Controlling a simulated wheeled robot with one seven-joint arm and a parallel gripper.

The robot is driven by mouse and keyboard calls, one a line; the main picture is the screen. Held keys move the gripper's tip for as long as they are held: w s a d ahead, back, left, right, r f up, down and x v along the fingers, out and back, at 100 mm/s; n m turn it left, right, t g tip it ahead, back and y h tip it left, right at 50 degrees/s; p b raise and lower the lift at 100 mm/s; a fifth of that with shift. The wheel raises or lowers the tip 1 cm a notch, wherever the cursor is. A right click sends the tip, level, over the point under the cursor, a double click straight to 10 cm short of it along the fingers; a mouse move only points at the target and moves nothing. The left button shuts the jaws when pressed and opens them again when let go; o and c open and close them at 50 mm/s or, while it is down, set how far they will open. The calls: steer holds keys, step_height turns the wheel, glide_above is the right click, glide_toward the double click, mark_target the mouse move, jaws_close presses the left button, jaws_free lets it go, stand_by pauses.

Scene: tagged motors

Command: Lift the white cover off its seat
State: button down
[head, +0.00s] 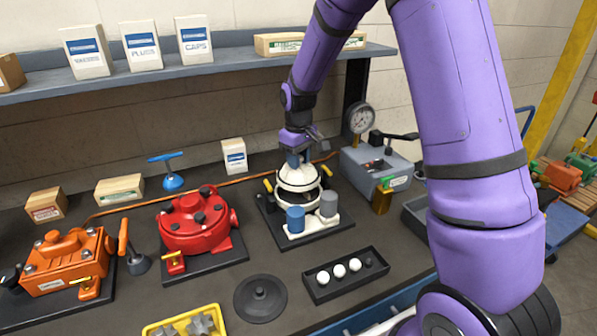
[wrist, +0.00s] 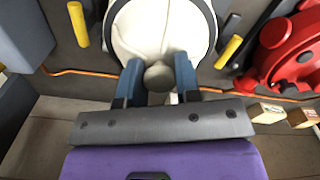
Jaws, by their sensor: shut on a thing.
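The white cover (head: 298,174) is a round domed lid on the white motor at the middle of the bench. It also fills the top middle of the wrist view (wrist: 150,35). My gripper (head: 297,156) is above it, pointing down. In the wrist view my gripper (wrist: 159,77) has its two blue fingers shut on the cover's round grey knob (wrist: 159,76). A dark gap shows under the cover in the head view, above the white seat (head: 306,222). I cannot tell whether cover and seat still touch at the back.
Yellow-handled parts (head: 268,186) flank the cover. A red motor (head: 197,223) stands to the left and a grey gauge box (head: 376,168) to the right. A black tray (head: 347,287) with white balls lies in front, beside a dark round lid (head: 260,298). A shelf (head: 220,62) runs behind.

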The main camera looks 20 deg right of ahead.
step_height(320, 180, up, 8)
steer(key=shift+f, duration=0.15)
steer(key=shift+r, duration=0.2)
stand_by(0.4)
